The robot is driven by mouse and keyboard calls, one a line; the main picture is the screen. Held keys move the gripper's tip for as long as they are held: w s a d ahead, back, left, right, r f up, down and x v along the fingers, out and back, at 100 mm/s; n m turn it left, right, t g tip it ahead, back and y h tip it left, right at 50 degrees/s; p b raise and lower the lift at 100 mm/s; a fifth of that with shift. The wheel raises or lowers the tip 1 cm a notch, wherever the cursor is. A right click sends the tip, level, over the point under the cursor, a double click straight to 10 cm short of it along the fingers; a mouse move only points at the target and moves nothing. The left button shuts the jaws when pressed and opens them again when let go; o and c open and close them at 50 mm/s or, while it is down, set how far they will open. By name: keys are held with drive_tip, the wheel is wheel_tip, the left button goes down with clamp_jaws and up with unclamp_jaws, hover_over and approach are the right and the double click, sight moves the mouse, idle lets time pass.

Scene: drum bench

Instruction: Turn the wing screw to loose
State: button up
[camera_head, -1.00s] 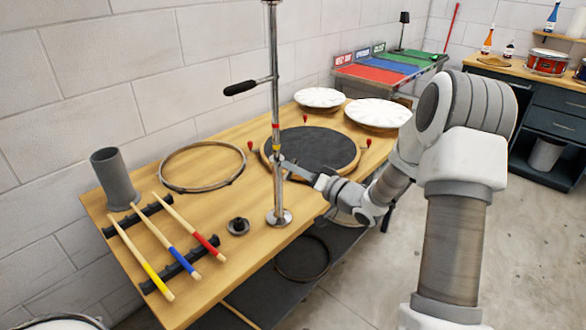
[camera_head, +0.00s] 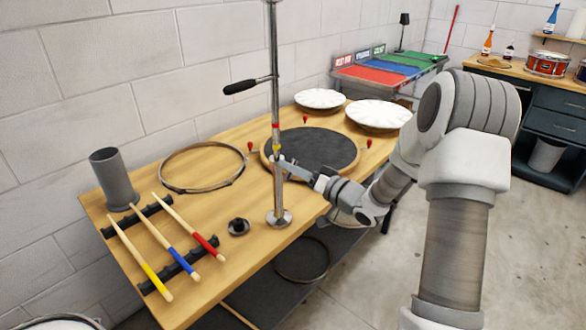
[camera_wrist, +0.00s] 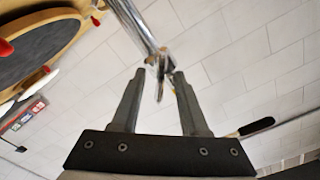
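A chrome stand pole (camera_head: 274,90) rises from a round foot on the wooden bench, with red and yellow bands partway up. The small metal wing screw (camera_wrist: 160,88) on the pole shows in the wrist view, between my fingertips. My gripper (camera_wrist: 159,74) is open, with one finger on each side of the wing screw and visible gaps; I cannot tell whether either finger touches it. In the head view my gripper (camera_head: 284,161) reaches the pole from the right, just below the bands. The wing screw is too small and covered there to make out.
A black-handled side arm (camera_head: 248,86) sticks out left from the pole above my gripper. A dark round pad (camera_head: 315,148) lies behind the pole.

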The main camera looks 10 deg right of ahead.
drive_tip(key=v, duration=1.7)
drive_tip(key=shift+s+d+p, duration=0.15)
drive_tip(key=shift+p, duration=0.2)
